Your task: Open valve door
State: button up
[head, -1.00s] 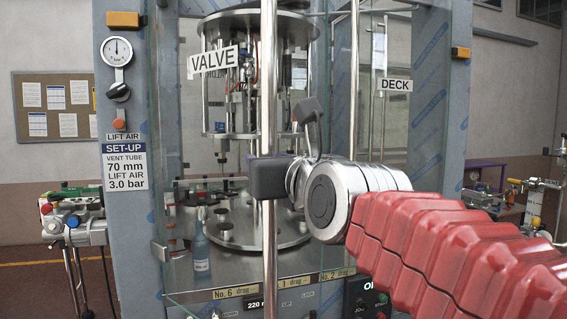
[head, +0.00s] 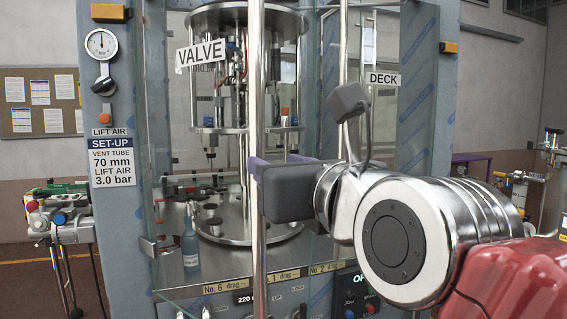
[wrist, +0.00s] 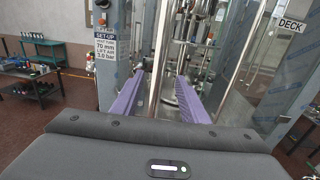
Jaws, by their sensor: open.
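The valve door is a glass panel with a VALVE label (head: 202,55) on the front of the filling machine. A long vertical metal bar handle (head: 257,100) runs down at its right side. My gripper (head: 256,172) is at mid-height of this bar, its dark body to the right. In the wrist view my gripper (wrist: 160,76) has its two purple fingers apart, one on each side of the bar (wrist: 162,50). The fingers look open around the bar, not clamped; any touch cannot be told. The door looks shut.
A second glass door with a DECK label (head: 383,79) and its own bar (head: 343,50) is just right. A blue bottle (head: 190,240) stands inside the machine. A setup sign (head: 112,163) is on the left column. A green-topped bench (wrist: 50,60) stands at far left.

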jog(key=shift+v, duration=2.05)
jog(key=shift+c, duration=0.2)
